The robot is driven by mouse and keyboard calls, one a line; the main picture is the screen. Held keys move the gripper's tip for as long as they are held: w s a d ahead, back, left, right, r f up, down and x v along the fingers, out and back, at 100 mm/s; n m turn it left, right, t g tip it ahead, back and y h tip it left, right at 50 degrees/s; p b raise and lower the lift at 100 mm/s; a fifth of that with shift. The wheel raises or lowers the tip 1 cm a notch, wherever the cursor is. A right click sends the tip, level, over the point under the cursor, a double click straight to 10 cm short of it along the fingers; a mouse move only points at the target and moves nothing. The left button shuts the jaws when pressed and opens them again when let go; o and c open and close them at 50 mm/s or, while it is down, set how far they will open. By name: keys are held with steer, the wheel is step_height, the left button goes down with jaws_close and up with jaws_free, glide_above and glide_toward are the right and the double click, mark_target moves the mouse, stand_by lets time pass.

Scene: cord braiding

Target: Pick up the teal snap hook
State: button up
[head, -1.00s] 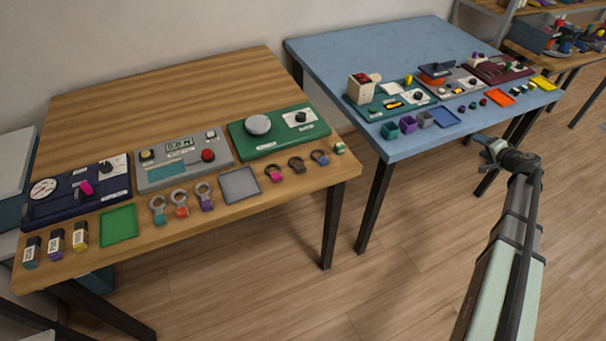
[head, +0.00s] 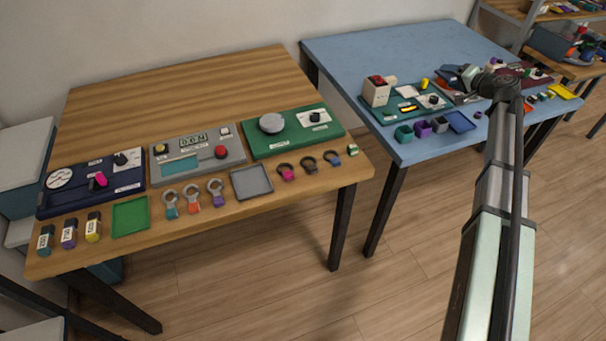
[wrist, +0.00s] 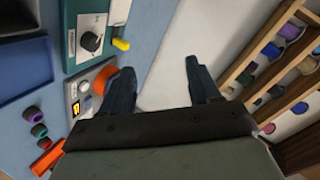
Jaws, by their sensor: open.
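The teal snap hook (head: 171,210) appears to be the grey ring with a teal lower part on the wooden table. It lies near the front edge, left of a similar orange hook (head: 192,200) and a purple one (head: 216,196). The teal hook does not show in the wrist view.
The wooden table (head: 190,85) has device panels behind the hooks, a green tray (head: 131,217) and a grey tray (head: 252,182). The blue table (head: 375,50) carries panels and small containers below my gripper. A floor gap separates the tables.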

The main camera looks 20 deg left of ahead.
steer(key=s+a+f+n+g, duration=0.15)
steer(key=s+a, duration=0.35)
steer(key=a, duration=0.6)
steer(key=s+a+n+g, duration=0.2)
steer(key=s+a+g, duration=0.15)
steer(key=a, duration=0.85)
steer(key=s+a+f+n+g+h, duration=0.25)
steer(key=s+a+n+g, duration=0.25)
steer(key=s+a, duration=2.05)
steer(key=r+n+h, duration=0.1)
steer(key=n+h, duration=0.2)
steer(key=h, duration=0.4)
glide_above(171, 212)
step_height(171, 212, down, 13)
steer(key=shift+r, duration=0.1)
steer(key=shift+c, duration=0.2)
steer(key=c, duration=1.1)
